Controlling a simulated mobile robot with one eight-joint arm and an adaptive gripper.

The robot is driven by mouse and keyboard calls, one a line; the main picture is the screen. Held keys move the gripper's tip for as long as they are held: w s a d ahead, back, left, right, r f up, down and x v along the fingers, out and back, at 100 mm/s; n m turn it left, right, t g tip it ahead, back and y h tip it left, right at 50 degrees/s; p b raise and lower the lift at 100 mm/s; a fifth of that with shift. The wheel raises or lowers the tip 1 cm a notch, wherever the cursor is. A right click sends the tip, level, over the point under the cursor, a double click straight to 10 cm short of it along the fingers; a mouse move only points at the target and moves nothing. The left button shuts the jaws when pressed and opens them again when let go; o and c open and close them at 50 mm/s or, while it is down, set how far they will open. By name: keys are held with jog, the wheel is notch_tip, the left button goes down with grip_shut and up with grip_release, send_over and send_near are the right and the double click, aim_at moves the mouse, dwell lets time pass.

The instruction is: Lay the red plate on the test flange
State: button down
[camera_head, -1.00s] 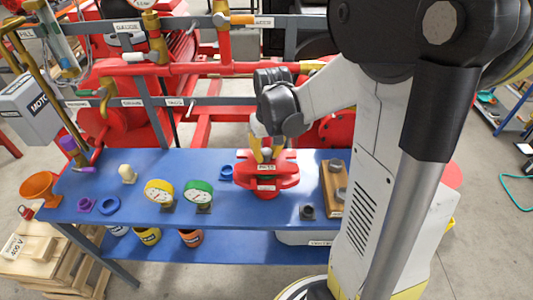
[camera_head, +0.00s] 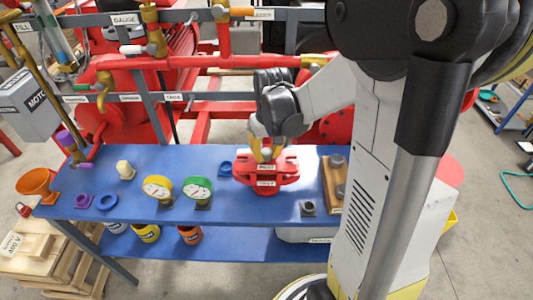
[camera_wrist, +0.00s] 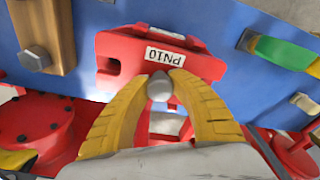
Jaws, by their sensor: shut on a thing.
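The red plate (camera_head: 262,160) is at the back middle of the blue bench, under my gripper (camera_head: 265,150). In the wrist view the plate (camera_wrist: 130,60) is red with a white label and a slot on its left. My yellow fingers (camera_wrist: 158,88) are closed around a grey round knob on it. The test flange (camera_head: 268,187) looks to be the red piece with a white label directly below the plate in the head view. The plate hides most of it. I cannot tell whether the two touch or a gap remains.
Yellow (camera_head: 157,187) and green (camera_head: 198,189) gauges stand left of the flange. A blue ring (camera_head: 226,168) lies close to its left. A wooden block with bolts (camera_head: 334,185) is to the right, with a small dark fitting (camera_head: 307,208) in front. Red pipes (camera_head: 200,62) run behind.

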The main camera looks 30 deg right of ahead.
jog(key=shift+f, duration=0.25)
jog(key=c, duration=1.1)
grip_release()
jog(key=shift+r, duration=0.1)
notch_tip(320, 180, up, 12)
jog(key=s, duration=0.1)
jog(key=shift+s+a, duration=0.15)
jog(key=shift+s, duration=0.05)
jog(key=s+a+f+n+t+b, duration=0.1)
jog(key=s+a+t, duration=0.4)
jog(key=s+a, duration=0.4)
jog(key=a, duration=0.4)
jog(key=shift+s+n+t, duration=0.2)
jog(key=shift+n+t, duration=0.1)
jog(key=shift+n, duration=0.1)
